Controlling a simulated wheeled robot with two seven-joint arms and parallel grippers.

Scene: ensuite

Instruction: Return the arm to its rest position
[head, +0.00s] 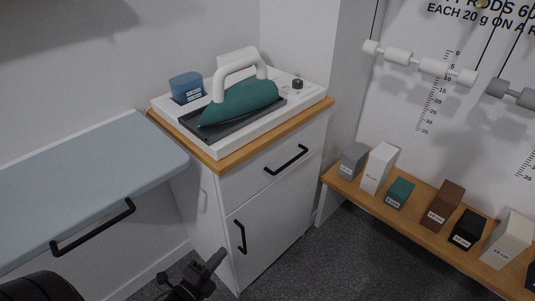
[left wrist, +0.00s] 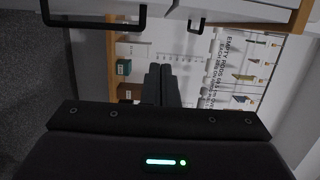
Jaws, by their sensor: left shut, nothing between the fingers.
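My left gripper (head: 207,264) is at the bottom of the head view, in front of the white cabinet (head: 273,215) and below its handles. In the left wrist view its two dark fingers (left wrist: 160,78) lie together, shut with nothing between them. My right gripper is not in view.
A teal iron (head: 240,101) and a blue container (head: 186,87) stand on a white tray on the cabinet. A grey-blue board (head: 85,175) with a black handle (head: 95,230) is at left. A wooden shelf (head: 420,231) with labelled blocks is at right. Carpet (head: 340,262) between is clear.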

